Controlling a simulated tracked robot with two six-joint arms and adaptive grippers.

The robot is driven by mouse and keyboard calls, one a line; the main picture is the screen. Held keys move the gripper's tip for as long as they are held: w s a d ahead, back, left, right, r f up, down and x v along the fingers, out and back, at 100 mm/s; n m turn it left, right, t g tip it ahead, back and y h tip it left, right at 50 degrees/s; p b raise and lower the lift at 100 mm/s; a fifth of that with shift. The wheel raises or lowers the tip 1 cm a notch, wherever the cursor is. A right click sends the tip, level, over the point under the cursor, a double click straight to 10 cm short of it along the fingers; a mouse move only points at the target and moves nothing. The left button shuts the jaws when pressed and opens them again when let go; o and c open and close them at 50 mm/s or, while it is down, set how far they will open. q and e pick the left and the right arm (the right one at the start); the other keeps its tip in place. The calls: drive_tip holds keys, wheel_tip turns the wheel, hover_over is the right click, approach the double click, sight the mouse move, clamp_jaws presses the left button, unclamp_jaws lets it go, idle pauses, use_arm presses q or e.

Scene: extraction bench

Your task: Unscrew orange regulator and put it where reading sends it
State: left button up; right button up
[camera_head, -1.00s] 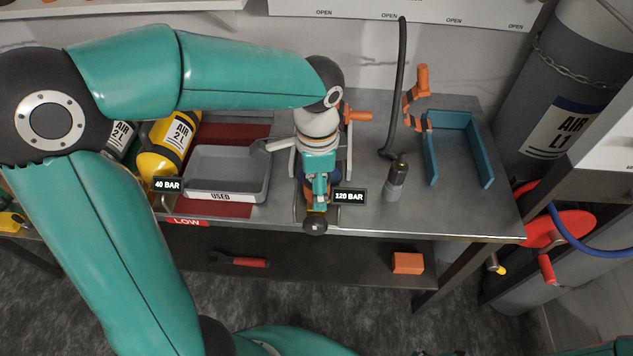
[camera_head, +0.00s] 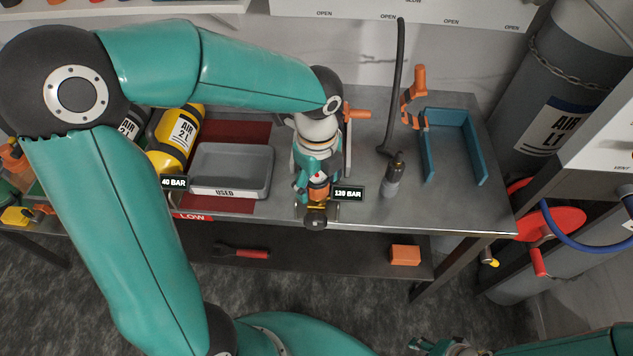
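My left gripper (camera_head: 314,192) points down over the clamped cylinder at the middle of the bench's front edge. A small orange part, likely the orange regulator (camera_head: 319,181), shows between its teal fingers; the gripper hides most of it, and I cannot tell whether the fingers press on it. A black knob-like end (camera_head: 315,218) sticks out in front. A reading plate (camera_head: 348,193) beside it seems to say 120 or 130 BAR; the digits are small. A 40 BAR plate (camera_head: 174,182) stands at the left. My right gripper (camera_head: 430,346) shows partly at the bottom edge.
A grey USED tray (camera_head: 230,190) stands on a red area marked LOW (camera_head: 193,217). A blue open holder (camera_head: 477,150) is at the right, beside an orange-handled tool (camera_head: 413,95). A dark hose (camera_head: 394,90) and grey fitting (camera_head: 393,177) stand between. Yellow cylinder (camera_head: 177,135) lies left.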

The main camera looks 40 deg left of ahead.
use_arm(q)
drive_tip(key=c, duration=1)
drive_tip(key=n+b, duration=0.1)
drive_tip(key=n, duration=0.2)
drive_tip(key=shift+f+n, duration=0.1)
drive_tip(key=shift+n, duration=0.2)
drive_tip(key=n+b, duration=0.1)
drive_tip(key=n, duration=0.3)
drive_tip(key=shift+n, duration=0.3)
drive_tip(key=n+b, duration=0.1)
drive_tip(key=n, duration=0.6)
drive_tip(key=shift+n, duration=0.3)
drive_tip(key=n+b, duration=0.1)
drive_tip(key=n, duration=0.8)
drive_tip(key=n+b, duration=0.1)
drive_tip(key=n, duration=0.1)
drive_tip(key=shift+r+n, duration=0.2)
drive_tip(key=shift+n, duration=0.2)
drive_tip(key=o, duration=1.3)
drive_tip(key=shift+o, duration=0.2)
